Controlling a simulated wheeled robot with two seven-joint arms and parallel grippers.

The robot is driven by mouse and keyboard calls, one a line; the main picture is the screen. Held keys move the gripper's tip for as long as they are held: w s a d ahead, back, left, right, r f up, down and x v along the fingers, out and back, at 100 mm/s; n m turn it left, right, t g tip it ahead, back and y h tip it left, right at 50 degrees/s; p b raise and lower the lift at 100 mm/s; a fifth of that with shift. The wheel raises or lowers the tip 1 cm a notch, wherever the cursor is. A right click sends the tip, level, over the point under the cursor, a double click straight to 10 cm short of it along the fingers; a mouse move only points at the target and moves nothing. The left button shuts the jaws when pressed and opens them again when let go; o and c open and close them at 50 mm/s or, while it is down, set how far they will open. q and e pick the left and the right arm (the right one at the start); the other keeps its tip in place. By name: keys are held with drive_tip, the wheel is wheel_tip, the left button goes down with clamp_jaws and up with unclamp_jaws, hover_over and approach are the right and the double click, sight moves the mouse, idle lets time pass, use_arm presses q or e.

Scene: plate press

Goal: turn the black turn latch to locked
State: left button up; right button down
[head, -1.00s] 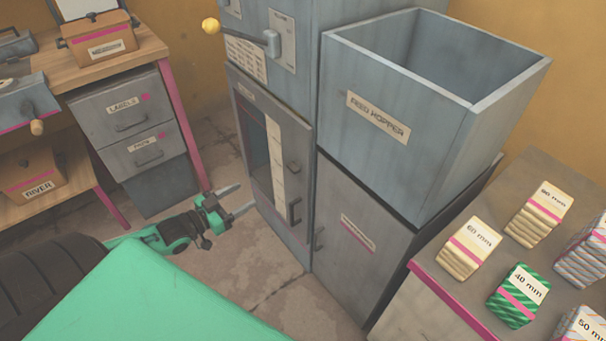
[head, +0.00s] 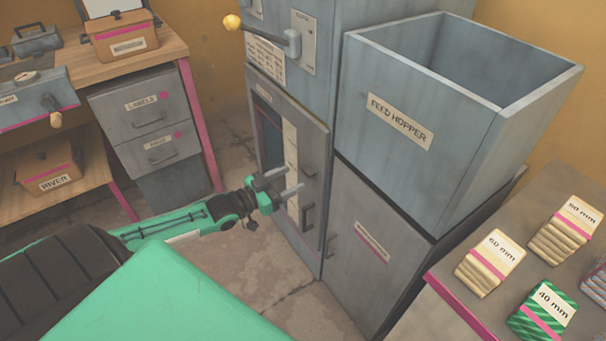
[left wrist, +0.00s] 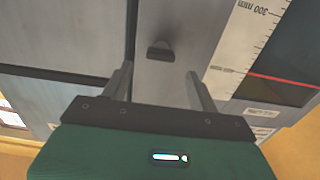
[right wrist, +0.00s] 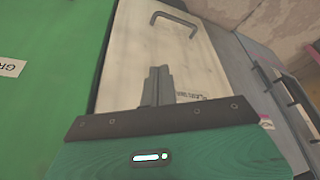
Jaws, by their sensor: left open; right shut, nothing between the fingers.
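The black turn latch (head: 309,170) is a small dark knob on the grey cabinet door (head: 266,93), above the door's dark pull handle (head: 306,215). In the left wrist view the latch (left wrist: 160,51) sits ahead of my left gripper, centred between the fingers, and its bar looks crosswise in that picture. My left gripper (head: 287,182) is open in front of the door, and it also shows in the left wrist view (left wrist: 160,72). I see no contact with the latch. My right gripper (right wrist: 158,75) is shut and empty, outside the head view.
The feed hopper (head: 460,90) stands on a grey cabinet (head: 365,260) right of the door. A yellow-knobbed lever (head: 265,33) is above. A side table (head: 560,200) with labelled packs is at right, a wooden workbench (head: 165,65) with drawers at left. Some floor is clear.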

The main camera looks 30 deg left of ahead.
sight(305, 172)
use_arm(q)
drive_tip(key=shift+b+x, duration=0.3)
drive_tip(key=shift+x, duration=2.3)
use_arm(e)
drive_tip(key=shift+w+a+f+t+y, duration=0.3)
drive_tip(key=shift+w+a+t, duration=0.2)
drive_tip(key=shift+w+a, duration=0.3)
drive_tip(key=shift+s, duration=0.1)
use_arm(q)
drive_tip(key=c, duration=1)
